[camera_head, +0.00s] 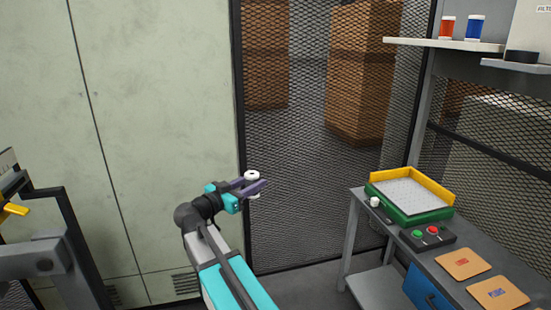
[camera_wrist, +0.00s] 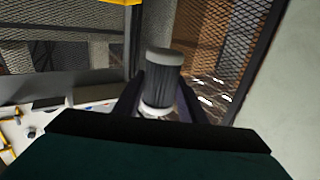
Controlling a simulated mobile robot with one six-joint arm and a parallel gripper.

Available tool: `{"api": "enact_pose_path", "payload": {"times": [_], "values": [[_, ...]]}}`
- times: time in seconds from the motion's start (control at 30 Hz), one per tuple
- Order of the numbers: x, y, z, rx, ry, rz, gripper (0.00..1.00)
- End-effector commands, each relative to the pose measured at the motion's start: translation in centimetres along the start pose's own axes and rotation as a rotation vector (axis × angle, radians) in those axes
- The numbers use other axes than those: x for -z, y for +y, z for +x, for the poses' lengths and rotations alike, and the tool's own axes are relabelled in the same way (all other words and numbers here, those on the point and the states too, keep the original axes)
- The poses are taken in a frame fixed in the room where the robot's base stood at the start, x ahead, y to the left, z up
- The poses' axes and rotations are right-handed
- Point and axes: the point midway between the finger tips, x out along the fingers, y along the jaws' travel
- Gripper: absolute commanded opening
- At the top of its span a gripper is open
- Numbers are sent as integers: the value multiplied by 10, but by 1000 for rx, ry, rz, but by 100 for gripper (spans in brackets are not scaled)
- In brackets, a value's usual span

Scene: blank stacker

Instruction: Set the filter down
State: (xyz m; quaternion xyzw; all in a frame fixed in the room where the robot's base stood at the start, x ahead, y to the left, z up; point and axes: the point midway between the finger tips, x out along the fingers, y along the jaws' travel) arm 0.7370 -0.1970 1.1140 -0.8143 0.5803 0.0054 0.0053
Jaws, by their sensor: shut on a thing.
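The filter (camera_head: 252,175) is a small cylinder with white end caps. In the wrist view the filter (camera_wrist: 161,80) shows a dark ribbed body between its pale caps. My gripper (camera_head: 256,188) is shut on it, with one finger on each side, and holds it up in the air in front of the mesh fence. In the wrist view the dark fingers of my gripper (camera_wrist: 160,105) flank its lower part. The filter is well apart from the workbench, which stands to the right.
The grey workbench (camera_head: 378,208) carries a green and yellow tray (camera_head: 408,196), a button box (camera_head: 428,236) and two orange cards (camera_head: 463,263) (camera_head: 497,293). A shelf (camera_head: 440,43) above holds a red and a blue cylinder. The mesh fence (camera_head: 290,150) stands behind my gripper.

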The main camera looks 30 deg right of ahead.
Motion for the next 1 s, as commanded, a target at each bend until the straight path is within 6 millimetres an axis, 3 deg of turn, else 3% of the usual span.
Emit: {"api": "enact_pose_path", "payload": {"times": [0.03, 0.2, 0.6, 0.8, 1.0], "values": [[-14, -2, -16, 25, 1, -4, 12], [-54, -11, -62, 95, 5, -6, 12], [-136, -12, -163, 265, 14, -8, 12], [-159, -7, -195, 322, 17, -6, 12], [-166, -6, -204, 340, 18, -4, 12]]}}
